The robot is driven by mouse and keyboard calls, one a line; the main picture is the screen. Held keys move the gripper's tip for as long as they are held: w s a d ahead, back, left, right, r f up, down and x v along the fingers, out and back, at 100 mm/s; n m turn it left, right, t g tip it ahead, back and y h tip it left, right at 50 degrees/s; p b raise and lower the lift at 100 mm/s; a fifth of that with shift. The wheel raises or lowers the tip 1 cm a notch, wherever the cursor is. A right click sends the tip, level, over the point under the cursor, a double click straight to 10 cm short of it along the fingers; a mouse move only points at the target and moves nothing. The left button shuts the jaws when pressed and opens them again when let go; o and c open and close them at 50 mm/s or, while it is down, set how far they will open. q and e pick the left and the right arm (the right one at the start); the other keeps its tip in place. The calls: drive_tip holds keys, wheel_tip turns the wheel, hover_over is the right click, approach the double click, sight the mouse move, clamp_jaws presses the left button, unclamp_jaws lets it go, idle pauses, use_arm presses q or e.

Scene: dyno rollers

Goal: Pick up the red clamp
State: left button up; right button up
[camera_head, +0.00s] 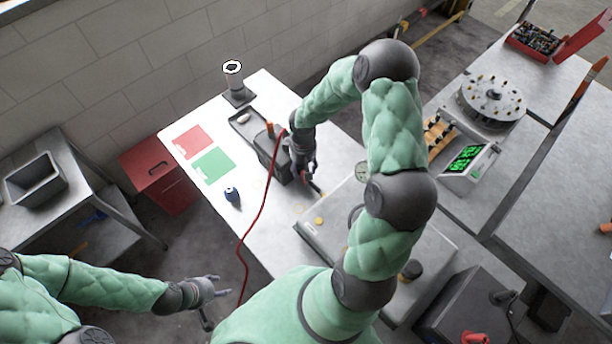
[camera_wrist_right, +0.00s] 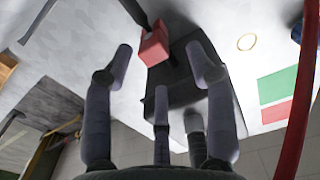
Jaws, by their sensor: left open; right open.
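A small red block with a dark lead, which looks like the red clamp (camera_wrist_right: 153,47), shows in the right wrist view at the edge of a dark box. My right gripper (camera_wrist_right: 166,62) is open, with its fingertips spread around that spot in the picture. No finger is seen closed on the block, and I cannot tell the gap to it. In the head view my right gripper (camera_head: 303,168) is beside the dark box (camera_head: 268,150) on the white table, and the clamp is not clear there. My left gripper (camera_head: 224,290) is open and empty, off the table's near left side.
A red cable (camera_head: 262,210) runs from the box across the table and over its front edge. Red and green mats (camera_head: 212,166), a small blue item (camera_head: 232,195) and a grey stand (camera_head: 238,97) lie left and behind. A grey case (camera_head: 335,240) is at right.

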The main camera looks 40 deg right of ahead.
drive_tip(key=f, duration=0.4)
drive_tip(key=shift+s+d+f, duration=0.2)
drive_tip(key=shift+d+f, duration=0.1)
clamp_jaws()
